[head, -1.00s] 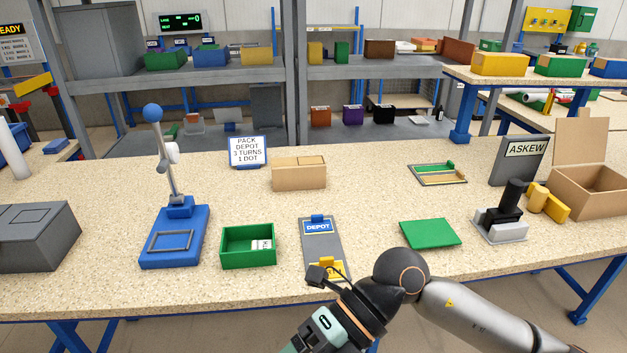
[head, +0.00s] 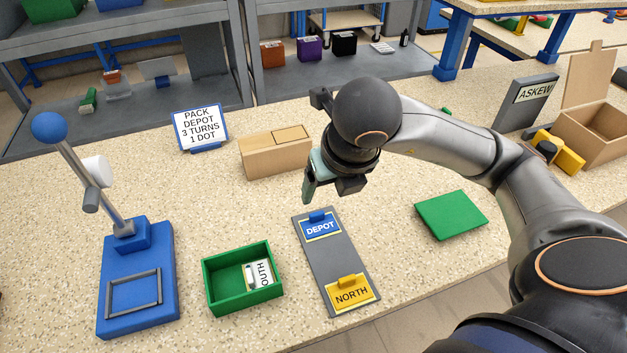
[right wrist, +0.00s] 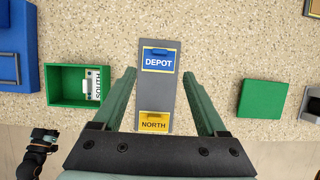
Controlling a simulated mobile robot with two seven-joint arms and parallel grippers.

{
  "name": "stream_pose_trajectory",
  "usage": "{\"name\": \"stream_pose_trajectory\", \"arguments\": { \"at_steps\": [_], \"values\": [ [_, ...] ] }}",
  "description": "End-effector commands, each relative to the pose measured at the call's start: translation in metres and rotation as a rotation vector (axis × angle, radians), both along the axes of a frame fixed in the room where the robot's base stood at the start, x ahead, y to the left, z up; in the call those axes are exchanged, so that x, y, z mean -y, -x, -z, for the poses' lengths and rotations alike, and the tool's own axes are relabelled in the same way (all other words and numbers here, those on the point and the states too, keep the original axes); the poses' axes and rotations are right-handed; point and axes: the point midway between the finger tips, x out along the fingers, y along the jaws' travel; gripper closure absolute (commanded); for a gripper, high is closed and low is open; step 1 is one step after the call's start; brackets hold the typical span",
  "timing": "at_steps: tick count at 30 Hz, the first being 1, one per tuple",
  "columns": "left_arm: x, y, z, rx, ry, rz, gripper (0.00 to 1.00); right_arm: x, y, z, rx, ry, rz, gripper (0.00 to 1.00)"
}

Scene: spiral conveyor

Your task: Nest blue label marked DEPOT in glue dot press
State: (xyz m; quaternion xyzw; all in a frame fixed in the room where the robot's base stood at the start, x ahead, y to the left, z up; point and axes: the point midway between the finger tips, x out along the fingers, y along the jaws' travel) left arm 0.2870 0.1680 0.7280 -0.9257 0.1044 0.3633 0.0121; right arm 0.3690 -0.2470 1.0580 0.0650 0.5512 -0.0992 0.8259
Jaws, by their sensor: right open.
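The blue DEPOT label (head: 320,228) lies flat at the far end of a grey plate (head: 328,262), with a small blue grip block on its edge. It also shows in the right wrist view (right wrist: 158,60). The glue dot press (head: 160,285) stands at left, with a blue base, an empty grey frame (head: 133,293) and a raised lever with a blue ball (head: 48,127). My right gripper (right wrist: 159,76) is open and empty above the plate, its fingers on either side of it in the right wrist view. A small part of my left arm shows there at lower left; its jaws are unclear.
A yellow NORTH label (head: 350,293) lies at the plate's near end. A green box (head: 242,280) holding a white SOUTH label stands between press and plate. A green pad (head: 451,215) lies to the right. A cardboard box (head: 275,154) and sign (head: 200,129) stand behind.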

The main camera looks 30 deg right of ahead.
Motion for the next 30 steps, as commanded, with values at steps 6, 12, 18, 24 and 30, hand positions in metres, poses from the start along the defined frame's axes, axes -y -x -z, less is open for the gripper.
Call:
{"name": "stream_pose_trajectory", "arguments": {
  "at_steps": [6,12,18,24,30],
  "values": [
    [0.0,0.0,0.014,0.0,0.0,0.0,0.58,0.002,-0.009,0.03,-0.007,-0.004,0.001,0.25],
    [0.0,0.0,0.018,0.0,0.0,0.0,0.58,0.006,-0.024,0.064,-0.008,0.0,0.002,0.25],
    [0.0,0.0,0.018,0.001,0.0,0.0,0.58,0.009,-0.036,0.095,-0.006,-0.001,0.0,0.25],
    [0.0,0.0,0.017,0.001,0.0,0.0,0.58,0.01,-0.044,0.11,-0.004,-0.001,-0.001,0.25],
    [0.0,0.0,0.017,0.001,0.0,0.0,0.58,0.01,-0.045,0.114,-0.002,-0.003,-0.002,0.25]
  ]
}}
